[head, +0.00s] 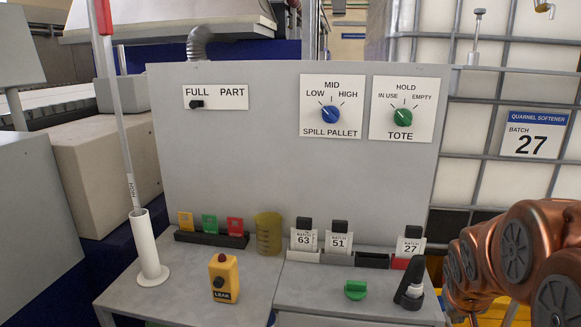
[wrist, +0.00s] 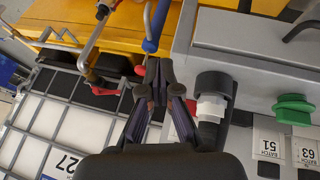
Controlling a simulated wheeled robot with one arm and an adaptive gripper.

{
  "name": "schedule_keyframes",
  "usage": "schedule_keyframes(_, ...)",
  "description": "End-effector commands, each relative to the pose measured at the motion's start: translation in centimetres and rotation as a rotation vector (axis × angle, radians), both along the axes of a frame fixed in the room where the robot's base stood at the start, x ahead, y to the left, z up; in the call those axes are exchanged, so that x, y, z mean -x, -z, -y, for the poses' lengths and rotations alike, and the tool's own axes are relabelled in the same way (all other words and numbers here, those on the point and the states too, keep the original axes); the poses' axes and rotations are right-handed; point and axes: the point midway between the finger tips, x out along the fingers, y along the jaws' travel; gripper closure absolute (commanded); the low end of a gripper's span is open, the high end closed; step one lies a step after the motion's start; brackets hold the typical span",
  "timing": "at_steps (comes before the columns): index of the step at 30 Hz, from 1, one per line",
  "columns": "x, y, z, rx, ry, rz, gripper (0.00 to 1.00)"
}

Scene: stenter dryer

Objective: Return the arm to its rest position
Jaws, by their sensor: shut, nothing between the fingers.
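My copper-coloured arm (head: 520,250) is folded low at the right edge in the head view, beside the grey bench. Its gripper end is out of that view. In the wrist view my gripper (wrist: 158,68) shows dark fingers with the tips together, shut and empty. The fingers are seen over the gap between the bench edge and the caged white tank. Just left of the bench's black holder with a white fitting (wrist: 211,106), they appear apart from it, though the exact distance is unclear.
The bench holds a green handle (head: 356,290), a black holder (head: 410,285), batch cards (head: 338,242) and a yellow LEAK box (head: 223,278). A white tube (head: 148,245) holds a tall rod. The caged tank (head: 515,100) and yellow pallet (wrist: 110,50) are close to my arm.

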Motion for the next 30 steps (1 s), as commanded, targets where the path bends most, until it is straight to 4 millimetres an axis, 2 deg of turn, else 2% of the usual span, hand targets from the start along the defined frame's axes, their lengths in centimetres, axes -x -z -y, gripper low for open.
schedule_keyframes(1, 1.7, 0.0, -2.0, -0.024, -0.007, -0.037, 1.0)
schedule_keyframes(3, 4.4, 0.3, -4.5, -0.065, -0.01, -0.101, 1.0)
schedule_keyframes(9, 12.9, 1.0, -11.5, -0.178, -0.041, -0.297, 1.0)
schedule_keyframes(12, 17.3, 1.1, -14.4, -0.227, -0.064, -0.395, 1.0)
schedule_keyframes(16, 22.0, 1.1, -16.9, -0.273, -0.095, -0.498, 1.0)
schedule_keyframes(18, 23.7, 1.1, -17.8, -0.289, -0.107, -0.538, 1.0)
schedule_keyframes(21, 25.1, 1.0, -18.4, -0.301, -0.118, -0.569, 1.0)
schedule_keyframes(30, 25.5, 1.0, -18.6, -0.306, -0.119, -0.58, 1.0)
